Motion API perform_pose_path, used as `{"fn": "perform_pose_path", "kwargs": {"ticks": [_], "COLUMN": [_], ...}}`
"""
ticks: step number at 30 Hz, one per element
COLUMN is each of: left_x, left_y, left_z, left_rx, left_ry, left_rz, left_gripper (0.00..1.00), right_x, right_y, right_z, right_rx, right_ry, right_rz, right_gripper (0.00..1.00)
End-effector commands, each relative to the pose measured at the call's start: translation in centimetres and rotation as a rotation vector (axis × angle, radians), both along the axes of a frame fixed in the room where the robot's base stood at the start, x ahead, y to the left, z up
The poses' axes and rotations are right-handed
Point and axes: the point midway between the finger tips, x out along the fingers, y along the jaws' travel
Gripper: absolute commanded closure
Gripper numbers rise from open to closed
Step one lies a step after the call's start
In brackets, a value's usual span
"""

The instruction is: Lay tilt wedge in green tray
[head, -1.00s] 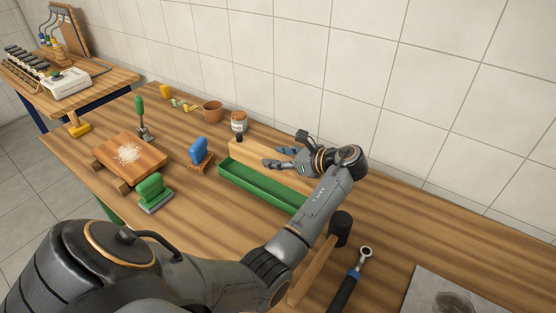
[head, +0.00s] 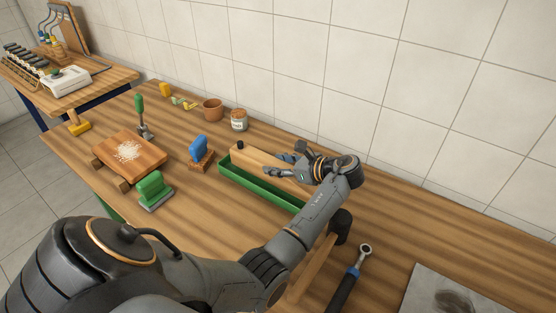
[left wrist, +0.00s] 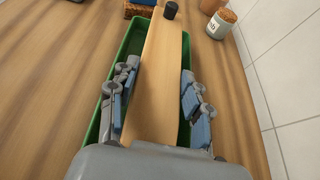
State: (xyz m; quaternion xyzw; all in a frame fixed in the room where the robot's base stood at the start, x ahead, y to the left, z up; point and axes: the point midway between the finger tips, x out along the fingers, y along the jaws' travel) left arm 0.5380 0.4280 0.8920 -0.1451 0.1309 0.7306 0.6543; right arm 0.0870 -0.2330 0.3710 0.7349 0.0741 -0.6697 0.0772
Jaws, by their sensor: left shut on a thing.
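The tilt wedge, a long pale wooden bar (head: 258,161) with a black knob at its far end, is in my left gripper (head: 281,165). The green tray (head: 258,188) is a long narrow trough on the wooden bench. In the left wrist view, the wedge (left wrist: 158,85) lies between my left fingers (left wrist: 158,76), with green tray walls (left wrist: 96,128) showing on both sides. The wedge is over the tray, roughly along its length. I cannot tell whether it touches the tray floor. My right gripper is not in view.
A labelled jar (head: 239,120) and a terracotta pot (head: 212,110) stand behind the tray. A blue-handled brush (head: 200,150), a green-handled brush (head: 153,188) and a wooden board (head: 130,153) are left. A wrench (head: 352,278) lies in front right. The bench's right rear is clear.

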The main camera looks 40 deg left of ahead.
Motion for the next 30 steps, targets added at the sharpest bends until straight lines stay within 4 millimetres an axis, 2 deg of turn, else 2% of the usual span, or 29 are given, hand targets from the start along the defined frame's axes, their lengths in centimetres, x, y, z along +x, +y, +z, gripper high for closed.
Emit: {"fn": "perform_pose_path", "kwargs": {"ticks": [30], "left_x": [0.1], "left_y": [0.0], "left_z": [-0.9], "left_rx": [0.002], "left_ry": [-0.002], "left_rz": [0.000], "left_gripper": [1.00], "right_x": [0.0], "right_y": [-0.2], "right_z": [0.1], "right_rx": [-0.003], "right_ry": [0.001], "right_rz": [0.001], "right_gripper": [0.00]}}
